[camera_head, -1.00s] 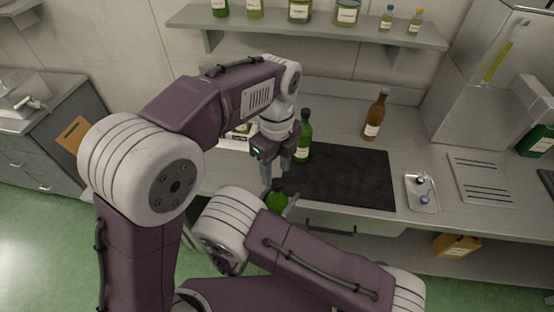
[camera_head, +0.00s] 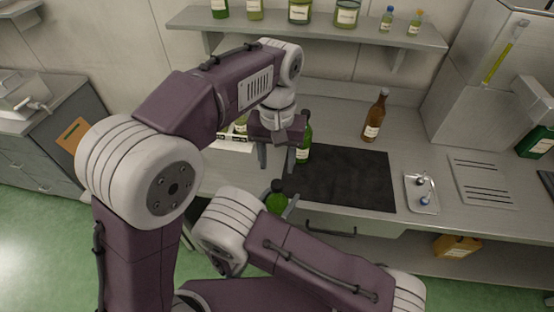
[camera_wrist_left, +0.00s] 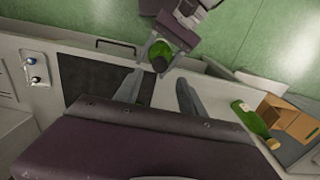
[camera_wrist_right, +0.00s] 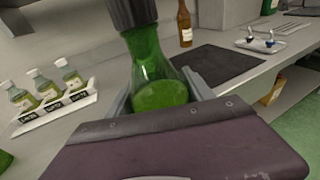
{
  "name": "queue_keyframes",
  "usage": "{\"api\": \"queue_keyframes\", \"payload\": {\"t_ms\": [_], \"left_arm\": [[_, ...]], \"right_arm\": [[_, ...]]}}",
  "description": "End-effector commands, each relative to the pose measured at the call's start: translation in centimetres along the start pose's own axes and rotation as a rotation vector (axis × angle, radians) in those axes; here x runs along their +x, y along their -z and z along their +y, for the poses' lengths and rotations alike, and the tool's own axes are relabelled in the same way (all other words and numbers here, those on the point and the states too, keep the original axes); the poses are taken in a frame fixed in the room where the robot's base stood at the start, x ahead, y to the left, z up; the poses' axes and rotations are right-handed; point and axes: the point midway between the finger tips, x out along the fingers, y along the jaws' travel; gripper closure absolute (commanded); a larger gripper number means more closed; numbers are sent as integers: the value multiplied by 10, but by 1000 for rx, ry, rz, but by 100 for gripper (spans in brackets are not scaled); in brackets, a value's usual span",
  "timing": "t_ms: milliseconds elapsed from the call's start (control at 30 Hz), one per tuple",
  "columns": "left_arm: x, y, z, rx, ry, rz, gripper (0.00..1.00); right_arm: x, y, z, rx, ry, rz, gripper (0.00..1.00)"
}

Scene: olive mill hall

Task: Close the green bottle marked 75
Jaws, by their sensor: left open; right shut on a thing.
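A green bottle (camera_head: 277,203) with a dark top stands out at the counter's front side. My right gripper (camera_wrist_right: 160,95) is shut on its body. In the right wrist view its dark cap-like top (camera_wrist_right: 132,13) sits on the neck, cut by the picture edge. The same bottle shows in the left wrist view (camera_wrist_left: 160,52). No number is readable. My left gripper (camera_head: 276,160) is open and empty, above and behind the held bottle, apart from it. A second green bottle (camera_head: 305,142) with a dark top and pale label stands on the counter beside my left gripper.
A black mat (camera_head: 350,178) lies on the counter. A brown bottle (camera_head: 374,117) stands behind it, and a small tray (camera_head: 422,205) with stoppers lies to the right. A labelled rack (camera_wrist_right: 60,108) holds small bottles. Another green bottle (camera_wrist_left: 248,117) is near a brown box (camera_wrist_left: 293,120).

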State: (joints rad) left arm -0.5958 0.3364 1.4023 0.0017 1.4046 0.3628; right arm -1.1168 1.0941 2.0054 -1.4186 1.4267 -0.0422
Motion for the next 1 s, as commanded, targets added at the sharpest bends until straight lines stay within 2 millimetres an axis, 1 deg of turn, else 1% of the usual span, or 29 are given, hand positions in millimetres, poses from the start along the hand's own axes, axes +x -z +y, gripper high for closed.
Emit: {"api": "queue_keyframes", "payload": {"t_ms": [167,267,500,600,700,800,1000], "left_arm": [[1,0,0,1,1,-1,53],[10,0,0,2,1,-2,53],[50,-1,0,2,2,-4,53],[65,-1,0,2,2,-3,53],[74,0,0,2,2,-2,53],[79,0,0,3,1,0,53],[80,0,0,3,1,1,53]], "right_arm": [[0,-1,0,1,0,-3,100],[0,-1,0,1,0,-3,100],[0,-1,0,1,0,-3,100],[0,-1,0,1,0,-3,100],[0,-1,0,1,0,-3,100],[0,-1,0,1,0,-3,100],[0,-1,0,1,0,-3,100]]}}
